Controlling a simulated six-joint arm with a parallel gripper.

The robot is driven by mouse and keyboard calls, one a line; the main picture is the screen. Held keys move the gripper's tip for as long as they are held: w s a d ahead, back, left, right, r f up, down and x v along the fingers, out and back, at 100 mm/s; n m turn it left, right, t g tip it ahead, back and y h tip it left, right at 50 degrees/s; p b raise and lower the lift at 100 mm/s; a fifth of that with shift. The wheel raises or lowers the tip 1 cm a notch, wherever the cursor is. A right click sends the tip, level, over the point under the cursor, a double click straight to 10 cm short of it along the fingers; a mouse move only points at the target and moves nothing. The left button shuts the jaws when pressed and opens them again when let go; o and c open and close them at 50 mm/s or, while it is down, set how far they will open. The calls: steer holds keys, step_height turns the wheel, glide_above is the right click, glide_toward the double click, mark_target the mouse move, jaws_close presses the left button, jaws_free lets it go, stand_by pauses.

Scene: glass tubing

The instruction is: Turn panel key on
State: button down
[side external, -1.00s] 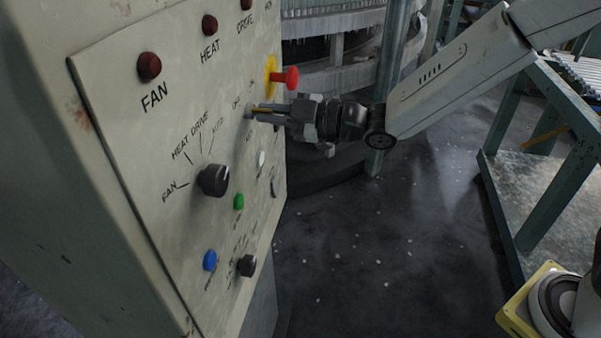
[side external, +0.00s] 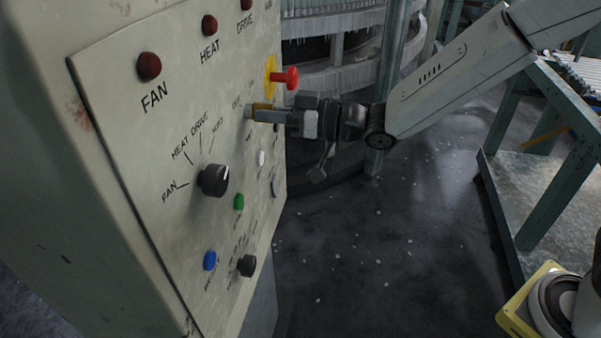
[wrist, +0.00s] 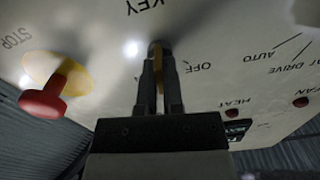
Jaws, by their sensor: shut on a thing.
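The panel key is a brass-coloured key (wrist: 158,70) in a round lock on the pale control panel (side external: 130,120). In the wrist view it stands between my gripper's fingers (wrist: 160,78), below the word KEY and beside the word OFF. My gripper (side external: 262,112) is shut on the key, with its fingertips close to the panel face. In the side view a little brass colour shows at the fingertips, and the fingers hide most of the key and lock.
A red stop button on a yellow disc (side external: 285,76) sits just above my gripper. A black selector knob (side external: 213,180), a green button (side external: 239,202), a blue button (side external: 210,260) and a lower black knob (side external: 247,265) are on the panel.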

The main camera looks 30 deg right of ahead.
steer(key=m, duration=0.7)
stand_by(0.5)
steer(key=c, duration=0.8)
jaws_free()
steer(key=shift+o, duration=0.2)
steer(key=shift+s+d, duration=0.1)
steer(key=v, duration=0.7)
steer(key=shift+s+d, duration=0.2)
